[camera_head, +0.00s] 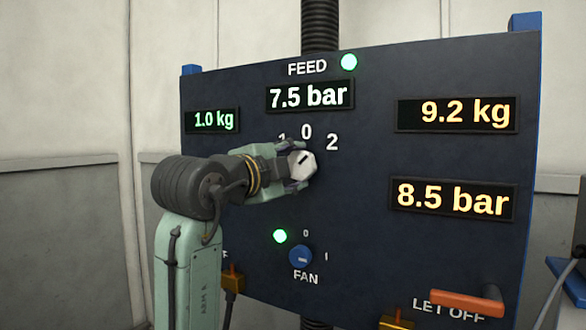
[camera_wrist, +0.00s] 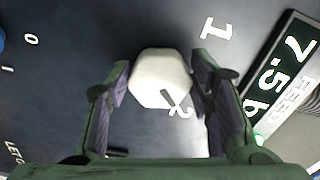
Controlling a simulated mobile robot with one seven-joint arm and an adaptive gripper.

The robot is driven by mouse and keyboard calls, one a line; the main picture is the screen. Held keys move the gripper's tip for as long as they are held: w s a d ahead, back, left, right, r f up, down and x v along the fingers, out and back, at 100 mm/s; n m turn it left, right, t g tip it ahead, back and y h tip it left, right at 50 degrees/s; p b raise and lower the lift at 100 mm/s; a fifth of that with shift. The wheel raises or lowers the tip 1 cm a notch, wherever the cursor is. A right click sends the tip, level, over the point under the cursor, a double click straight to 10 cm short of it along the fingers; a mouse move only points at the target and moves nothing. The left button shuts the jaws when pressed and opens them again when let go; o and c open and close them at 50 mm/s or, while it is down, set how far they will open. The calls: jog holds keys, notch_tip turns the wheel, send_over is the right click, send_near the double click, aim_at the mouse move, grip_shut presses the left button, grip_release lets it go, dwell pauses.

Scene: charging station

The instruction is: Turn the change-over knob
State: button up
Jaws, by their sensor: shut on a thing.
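The change-over knob (camera_head: 303,163) is a white, many-sided knob on the dark blue panel, below the digits 1, 0 and 2. It also shows in the wrist view (camera_wrist: 160,78). A short dark line on its face points towards the 2 (camera_head: 332,142). My gripper (camera_head: 292,165) is shut on the knob, with one finger on each side in the wrist view (camera_wrist: 160,72). The gripper partly covers the 1 in the head view. In the wrist view the 0 is hidden, and the 2 is partly hidden by the knob.
The FEED lamp (camera_head: 349,62) glows green above the 7.5 bar display (camera_head: 310,95). Below the knob are a blue FAN knob (camera_head: 301,256) and a green lamp (camera_head: 280,236). An orange LET OFF lever (camera_head: 467,302) sticks out at the lower right.

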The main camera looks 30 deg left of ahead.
jog(key=shift+r, duration=0.1)
dwell(0.3)
jog(key=o, duration=1.2)
jog(key=shift+c, duration=0.2)
jog(key=s, duration=1.2)
jog(key=shift+d, duration=0.35)
